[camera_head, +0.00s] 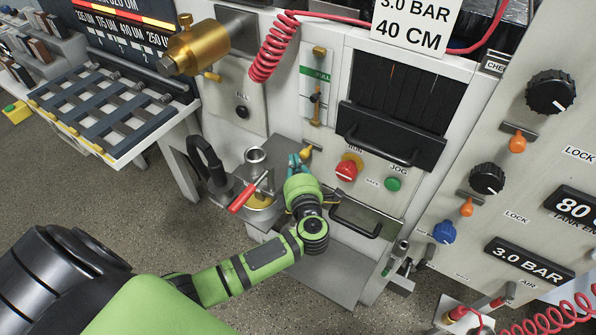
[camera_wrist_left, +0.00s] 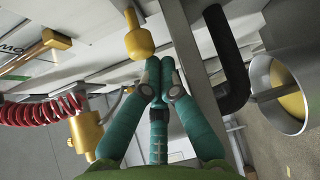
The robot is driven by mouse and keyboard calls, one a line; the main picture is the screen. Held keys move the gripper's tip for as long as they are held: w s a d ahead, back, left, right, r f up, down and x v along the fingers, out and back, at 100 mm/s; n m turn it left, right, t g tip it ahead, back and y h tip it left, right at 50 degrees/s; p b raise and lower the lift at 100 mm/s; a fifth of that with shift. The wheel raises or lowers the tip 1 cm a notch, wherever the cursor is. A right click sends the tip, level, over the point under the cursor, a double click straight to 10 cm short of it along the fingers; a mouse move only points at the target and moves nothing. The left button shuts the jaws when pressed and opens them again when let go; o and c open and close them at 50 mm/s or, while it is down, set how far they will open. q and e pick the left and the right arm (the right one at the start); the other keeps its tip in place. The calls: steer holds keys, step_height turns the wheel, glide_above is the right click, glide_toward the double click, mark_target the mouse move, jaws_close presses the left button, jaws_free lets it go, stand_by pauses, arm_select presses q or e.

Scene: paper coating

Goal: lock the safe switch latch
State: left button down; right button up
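A small brass-yellow knob on a dark mount (camera_head: 307,151), which looks like the latch, sits on the white panel left of the red button. I cannot tell for certain that this knob is the safe switch latch. My left gripper (camera_head: 294,160) has teal fingers beside the knob, on its left. In the left wrist view the fingertips (camera_wrist_left: 160,64) are together with nothing seen between them, and a yellow knob (camera_wrist_left: 138,40) is just beyond them; contact is unclear. My right gripper is out of view.
The red button (camera_head: 346,171) and green button (camera_head: 393,184) are to the right. A red-handled lever (camera_head: 243,196), metal cup (camera_head: 255,155) and black bent pipe (camera_head: 207,160) stand close on the left. A black-handled drawer (camera_head: 356,218) is below. Red coiled hose (camera_head: 273,48) hangs above.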

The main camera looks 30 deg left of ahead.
arm_select(q)
steer(key=shift+w+a, duration=0.4)
steer(key=shift+w, duration=0.1)
steer(key=d, duration=0.4)
steer(key=shift+s+d, duration=0.15)
steer(key=shift+d, duration=0.15)
steer(key=shift+d, duration=0.1)
